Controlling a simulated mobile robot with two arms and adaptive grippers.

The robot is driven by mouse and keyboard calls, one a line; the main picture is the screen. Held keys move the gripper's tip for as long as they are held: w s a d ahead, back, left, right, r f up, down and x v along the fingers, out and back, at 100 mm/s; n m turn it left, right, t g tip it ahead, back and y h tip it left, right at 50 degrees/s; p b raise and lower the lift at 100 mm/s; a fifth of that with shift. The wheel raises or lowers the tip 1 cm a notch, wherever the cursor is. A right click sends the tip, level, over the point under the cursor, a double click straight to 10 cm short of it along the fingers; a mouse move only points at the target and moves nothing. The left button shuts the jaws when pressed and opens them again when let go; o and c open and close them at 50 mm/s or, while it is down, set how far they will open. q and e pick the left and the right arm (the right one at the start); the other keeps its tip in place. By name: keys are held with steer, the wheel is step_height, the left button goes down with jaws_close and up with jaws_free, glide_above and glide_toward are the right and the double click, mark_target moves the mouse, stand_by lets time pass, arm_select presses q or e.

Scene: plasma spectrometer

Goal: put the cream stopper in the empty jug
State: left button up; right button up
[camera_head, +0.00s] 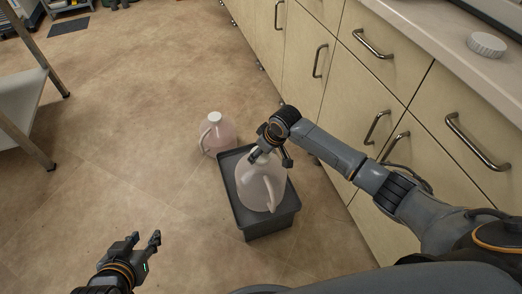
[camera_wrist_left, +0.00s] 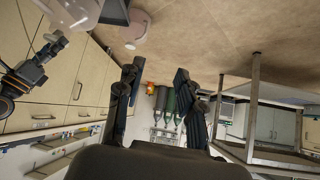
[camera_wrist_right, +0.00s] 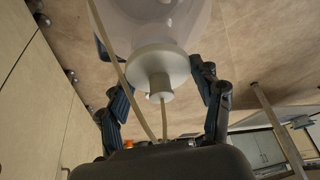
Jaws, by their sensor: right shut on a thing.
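The cream stopper (camera_wrist_right: 160,68), a wide disc with a narrow neck and thin tubes, is between the fingers of my right gripper (camera_wrist_right: 164,82), which is shut on it. In the head view my right gripper (camera_head: 270,152) is at the top of a clear, empty-looking jug (camera_head: 258,188). The jug stands upright in a dark grey bin (camera_head: 262,226). The stopper is right at the jug's mouth; I cannot tell whether it is seated. My left gripper (camera_head: 147,241) is open and empty, low at the left, away from the jug.
A second jug (camera_head: 217,137) with pinkish contents and a white cap stands on the floor just behind the bin. Cabinets with handles (camera_head: 345,110) line the right, close to my right arm. A white ribbed cap (camera_head: 487,45) lies on the counter.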

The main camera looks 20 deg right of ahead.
arm_select(q)
steer(key=shift+w+d+r+t, duration=0.2)
steer(key=shift+w+r+t, duration=0.25)
steer(key=shift+w, duration=0.15)
arm_select(e)
steer(key=shift+f, duration=0.35)
arm_select(q)
steer(key=shift+w+d+r+t, duration=0.25)
steer(key=shift+w+r+t, duration=0.1)
steer(key=shift+w+r, duration=0.05)
arm_select(e)
steer(key=shift+f, duration=0.4)
arm_select(q)
steer(key=shift+w+d+r+b, duration=0.1)
steer(key=shift+w+r+b, duration=0.1)
steer(key=shift+b, duration=0.1)
arm_select(e)
steer(key=shift+f, duration=0.2)
arm_select(q)
steer(key=shift+w+r+t+h, duration=0.15)
steer(key=shift+t+h, duration=0.15)
arm_select(e)
steer(key=o, duration=1.4)
steer(key=shift+c, duration=0.2)
steer(key=v, duration=1.2)
